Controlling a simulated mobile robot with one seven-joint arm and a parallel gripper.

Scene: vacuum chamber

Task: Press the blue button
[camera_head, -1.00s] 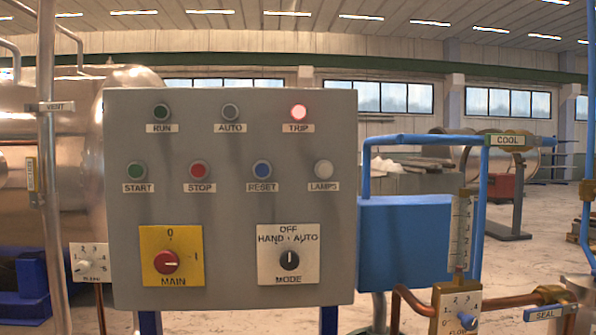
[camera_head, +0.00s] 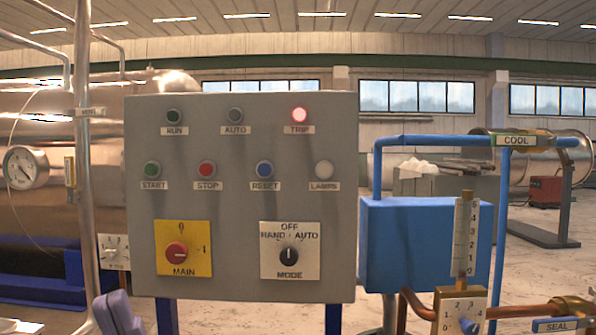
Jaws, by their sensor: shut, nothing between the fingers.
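The blue button (camera_head: 265,169) is the round one labelled RESET, in the middle row of a grey control panel (camera_head: 215,200). It sits between the red STOP button (camera_head: 207,169) and the white LAMPS button (camera_head: 323,169). The green START button (camera_head: 152,169) is at the left end of that row. Nothing covers the blue button.
Above the row are dark RUN and AUTO lamps and a lit red TRIP lamp (camera_head: 299,115). Below are the MAIN switch (camera_head: 176,252) and MODE knob (camera_head: 289,255). Pipes flank the panel. A blue-violet piece (camera_head: 117,314) shows at bottom left.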

